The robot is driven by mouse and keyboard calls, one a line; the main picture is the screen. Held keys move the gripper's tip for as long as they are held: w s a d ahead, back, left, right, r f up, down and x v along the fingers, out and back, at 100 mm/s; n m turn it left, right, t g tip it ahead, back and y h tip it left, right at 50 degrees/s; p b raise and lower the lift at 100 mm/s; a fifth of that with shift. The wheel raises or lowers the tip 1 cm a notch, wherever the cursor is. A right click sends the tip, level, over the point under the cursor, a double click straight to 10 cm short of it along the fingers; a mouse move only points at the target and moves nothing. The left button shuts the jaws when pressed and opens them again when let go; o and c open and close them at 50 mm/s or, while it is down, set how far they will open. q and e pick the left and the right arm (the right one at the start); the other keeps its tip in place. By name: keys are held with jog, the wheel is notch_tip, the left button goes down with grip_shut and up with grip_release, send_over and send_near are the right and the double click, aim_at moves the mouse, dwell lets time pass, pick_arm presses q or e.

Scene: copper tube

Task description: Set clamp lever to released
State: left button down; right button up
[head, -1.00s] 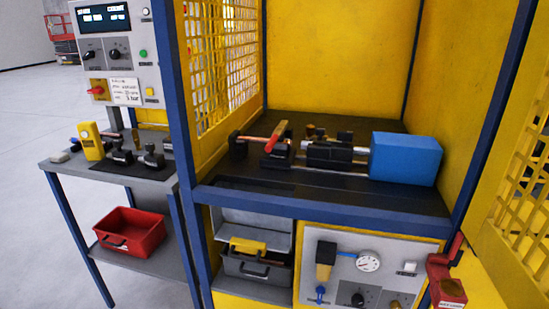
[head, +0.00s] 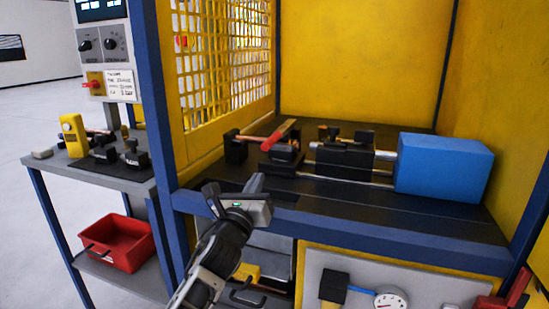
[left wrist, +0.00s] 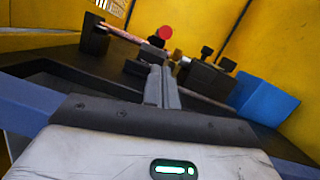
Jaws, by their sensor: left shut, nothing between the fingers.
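The red clamp lever (head: 279,133) sits on a black clamp block (head: 284,154) on the machine bed, its handle slanting up to the right. In the left wrist view the lever shows as a round red end (left wrist: 166,33) just beyond the fingers. A copper tube (head: 257,140) runs from a black end block into the clamp. My left gripper (head: 257,184) is shut and empty at the bed's front edge, nearer than the clamp and apart from it. Its closed fingers (left wrist: 163,84) point toward the clamp in the left wrist view. My right gripper is not in view.
A black carriage (head: 345,158) and a blue box (head: 443,167) stand right of the clamp. A blue frame rail (head: 370,236) runs along the front, with a post at left. A side table holds a yellow device (head: 73,136). The bed's front strip is clear.

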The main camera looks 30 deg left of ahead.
pick_arm(q)
jog(key=shift+s, duration=0.1)
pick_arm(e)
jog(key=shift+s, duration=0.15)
pick_arm(q)
send_near(280, 136)
jog(key=w, duration=0.1)
jog(key=w+a+f, duration=0.1)
jog(key=shift+w+a+p, duration=0.25)
jog(key=shift+a+p, duration=0.05)
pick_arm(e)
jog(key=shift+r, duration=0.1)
